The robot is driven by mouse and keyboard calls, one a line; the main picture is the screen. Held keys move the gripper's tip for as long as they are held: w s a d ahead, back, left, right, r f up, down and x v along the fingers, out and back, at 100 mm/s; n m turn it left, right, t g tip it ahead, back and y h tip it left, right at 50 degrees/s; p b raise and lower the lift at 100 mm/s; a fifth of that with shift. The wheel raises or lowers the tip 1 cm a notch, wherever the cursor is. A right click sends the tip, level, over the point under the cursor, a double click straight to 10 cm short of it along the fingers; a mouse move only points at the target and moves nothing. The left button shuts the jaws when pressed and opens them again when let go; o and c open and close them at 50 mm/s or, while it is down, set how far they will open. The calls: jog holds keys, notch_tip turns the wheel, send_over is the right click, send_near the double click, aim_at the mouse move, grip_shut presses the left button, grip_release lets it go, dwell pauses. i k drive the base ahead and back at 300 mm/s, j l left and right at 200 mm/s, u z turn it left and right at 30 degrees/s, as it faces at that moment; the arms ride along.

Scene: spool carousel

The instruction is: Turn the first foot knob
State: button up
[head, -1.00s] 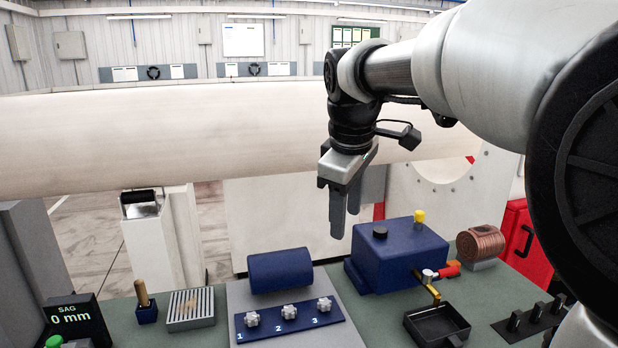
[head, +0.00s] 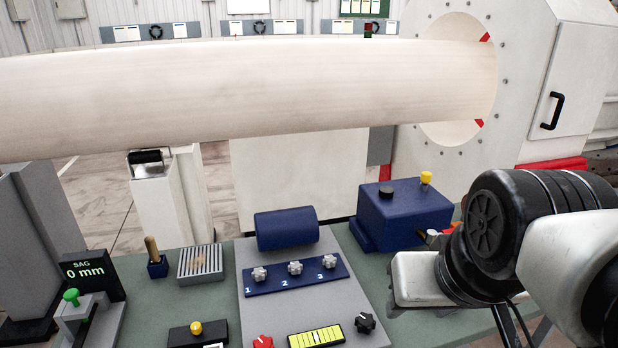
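Three pale grey lobed knobs sit in a row on a dark blue strip (head: 296,279), with the numbers 1, 2 and 3 in front of them. Knob 1 (head: 260,274) is at the left, knob 2 (head: 295,268) in the middle and knob 3 (head: 329,262) at the right. My gripper (head: 420,282) is at the right of the head view, well to the right of knob 1 and apart from it. Only its silver body shows clearly; I cannot make out its fingertips or whether it is open.
A blue cylinder (head: 286,229) lies behind the knobs. A blue box (head: 403,215) stands right of it. A level gauge (head: 316,337), red knob (head: 262,342) and black knob (head: 365,322) are in front. A SAG display (head: 88,270) reads 0 mm. A long pale roll (head: 230,95) spans the back.

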aim_at(259, 273)
jog(key=u, duration=0.85)
jog(key=k+j+z, duration=0.3)
jog(key=j, duration=0.25)
jog(key=i, duration=0.3)
